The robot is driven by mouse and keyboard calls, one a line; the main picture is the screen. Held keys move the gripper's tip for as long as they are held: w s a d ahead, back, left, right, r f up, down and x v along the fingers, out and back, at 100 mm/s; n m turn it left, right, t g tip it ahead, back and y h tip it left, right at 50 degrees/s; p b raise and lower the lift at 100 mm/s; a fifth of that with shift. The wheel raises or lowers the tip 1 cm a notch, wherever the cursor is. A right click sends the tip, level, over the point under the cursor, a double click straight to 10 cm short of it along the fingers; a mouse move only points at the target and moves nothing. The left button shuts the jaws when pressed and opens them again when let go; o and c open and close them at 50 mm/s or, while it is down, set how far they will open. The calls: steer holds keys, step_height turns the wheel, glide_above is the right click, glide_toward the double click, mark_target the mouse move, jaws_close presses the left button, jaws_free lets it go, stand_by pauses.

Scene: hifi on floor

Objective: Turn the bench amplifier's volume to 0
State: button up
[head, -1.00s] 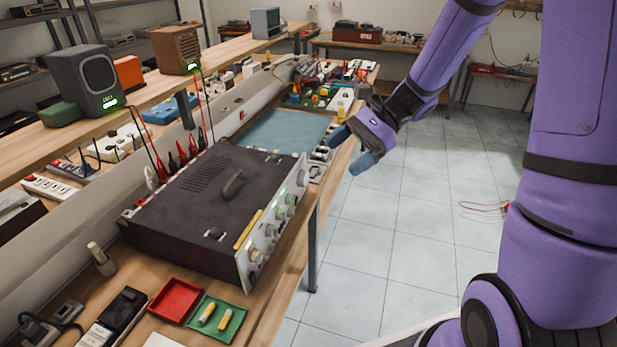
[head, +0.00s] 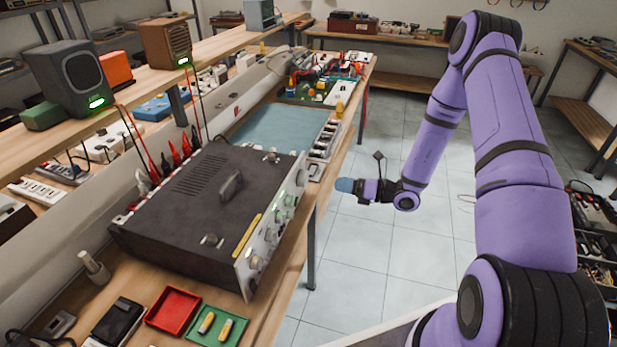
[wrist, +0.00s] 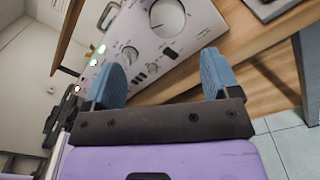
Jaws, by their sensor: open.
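The bench amplifier (head: 190,215) is a black box with a top handle and a silver front panel (head: 270,225) facing right, at the bench's edge. Its panel also shows in the wrist view (wrist: 205,25), with a large knob (wrist: 167,17) inside a dial scale, a smaller knob (wrist: 130,54) and green lights. I cannot read which knob is volume. My gripper (head: 345,185) is out over the floor, right of the panel and apart from it, pointing left. In the wrist view its blue fingers (wrist: 165,72) are spread and empty, with the panel beyond them.
A red tray (head: 173,312) and a green tray (head: 232,338) with yellow cylinders lie in front of the amplifier. Red leads run behind it to speakers (head: 72,75) on a shelf. A blue mat (head: 280,128) lies beyond.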

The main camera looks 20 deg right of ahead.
mark_target(307, 178)
steer(key=shift+m+t, duration=0.3)
steer(key=x, duration=0.7)
steer(key=f+x, duration=0.1)
steer(key=x, duration=0.2)
steer(key=shift+w+a+f, duration=0.1)
steer(key=shift+w, duration=0.3)
steer(key=c, duration=0.9)
